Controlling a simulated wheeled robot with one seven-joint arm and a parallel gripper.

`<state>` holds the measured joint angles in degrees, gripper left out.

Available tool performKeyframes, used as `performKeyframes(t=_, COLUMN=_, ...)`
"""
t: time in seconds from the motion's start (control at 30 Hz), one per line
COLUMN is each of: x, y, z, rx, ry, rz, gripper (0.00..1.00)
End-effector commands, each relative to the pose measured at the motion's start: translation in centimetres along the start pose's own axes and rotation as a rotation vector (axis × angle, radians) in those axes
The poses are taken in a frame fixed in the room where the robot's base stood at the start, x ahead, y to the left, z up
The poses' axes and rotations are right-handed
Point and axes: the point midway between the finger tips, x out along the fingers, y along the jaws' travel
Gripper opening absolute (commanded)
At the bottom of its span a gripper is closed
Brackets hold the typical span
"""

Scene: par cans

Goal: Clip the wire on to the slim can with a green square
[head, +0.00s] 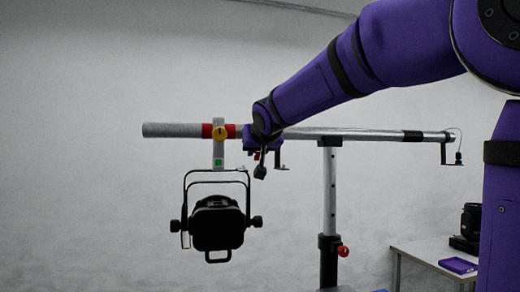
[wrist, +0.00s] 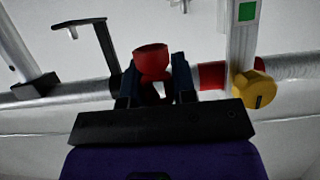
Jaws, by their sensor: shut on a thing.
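The slim can (head: 217,224) hangs in its yoke under the left part of a horizontal bar. Its clamp strap carries a green square (head: 218,163) and a yellow knob (head: 219,133), which also shows in the wrist view (wrist: 253,89). My gripper (head: 260,155) is at the bar, just right of the clamp and apart from it. In the wrist view its blue fingers (wrist: 155,85) are shut on a red-and-black piece (wrist: 151,60), seemingly the wire's clip. A dark end (head: 260,171) hangs below the gripper. The wire itself cannot be made out there.
The bar (head: 360,134) rests on a stand post (head: 329,190) with a red knob. A bracket (head: 281,160) stands right of my gripper. Another bracket at the bar's right end holds a thin dangling wire (head: 458,150). A table (head: 420,252) stands at the lower right.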

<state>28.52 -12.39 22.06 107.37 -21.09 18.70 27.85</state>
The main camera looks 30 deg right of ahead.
Motion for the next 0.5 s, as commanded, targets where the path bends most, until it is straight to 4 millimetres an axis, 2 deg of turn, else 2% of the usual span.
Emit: performKeyframes(t=0.5, x=1.9, y=-1.0, z=-0.7, rx=-0.001, ry=0.001, rz=0.0, gripper=0.0)
